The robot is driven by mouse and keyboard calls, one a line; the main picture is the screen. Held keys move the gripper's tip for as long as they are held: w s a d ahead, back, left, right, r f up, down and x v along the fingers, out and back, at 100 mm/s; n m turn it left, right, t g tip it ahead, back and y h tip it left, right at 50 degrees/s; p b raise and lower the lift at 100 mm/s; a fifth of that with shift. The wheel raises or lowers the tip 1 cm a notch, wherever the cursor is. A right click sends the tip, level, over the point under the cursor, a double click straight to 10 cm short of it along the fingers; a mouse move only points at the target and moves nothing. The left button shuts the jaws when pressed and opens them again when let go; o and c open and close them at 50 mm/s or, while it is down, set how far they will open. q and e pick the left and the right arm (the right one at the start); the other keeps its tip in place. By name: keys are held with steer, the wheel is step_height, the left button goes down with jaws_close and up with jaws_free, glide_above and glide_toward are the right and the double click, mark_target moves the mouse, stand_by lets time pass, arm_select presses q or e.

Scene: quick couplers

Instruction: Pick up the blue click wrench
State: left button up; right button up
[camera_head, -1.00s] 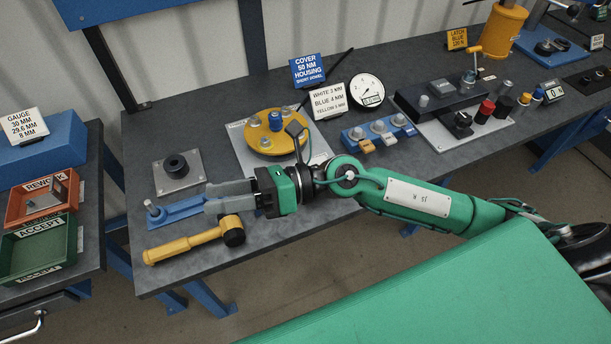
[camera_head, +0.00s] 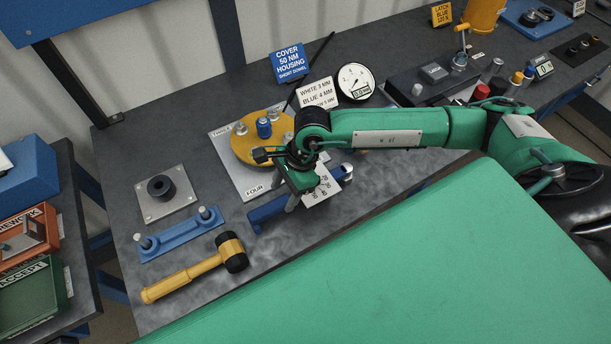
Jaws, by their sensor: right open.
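The blue click wrench appears to be the blue bar (camera_head: 266,213) lying near the bench's front edge, below the square plate. A white scale plate with numbers and a silver end show to its right. My right gripper (camera_head: 292,203) points down over its middle, with the jaws open. The gripper body hides part of the bar, and I cannot tell whether a finger touches it. My left gripper is not in view.
A yellow-handled mallet (camera_head: 195,273) and a blue two-peg holder (camera_head: 180,236) lie to the left. A grey plate with a black ring (camera_head: 167,201) sits behind. A yellow disc fixture (camera_head: 246,150), signs and a dial gauge (camera_head: 356,82) stand behind the gripper.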

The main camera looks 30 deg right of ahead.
mark_target(276, 203)
steer(key=x, duration=0.3)
steer(key=shift+w, duration=0.3)
steer(key=shift+s+a+f+p, duration=0.1)
steer(key=shift+a+f+p, duration=0.2)
steer(key=shift+p, duration=0.55)
steer(key=p+x, duration=0.1)
steer(key=x, duration=0.2)
steer(key=shift+w+f+p, duration=0.2)
steer(key=shift+p, duration=0.2)
steer(key=shift+a+f, duration=0.2)
steer(key=shift+f, duration=0.3)
steer(key=shift+r, duration=0.1)
jaws_close()
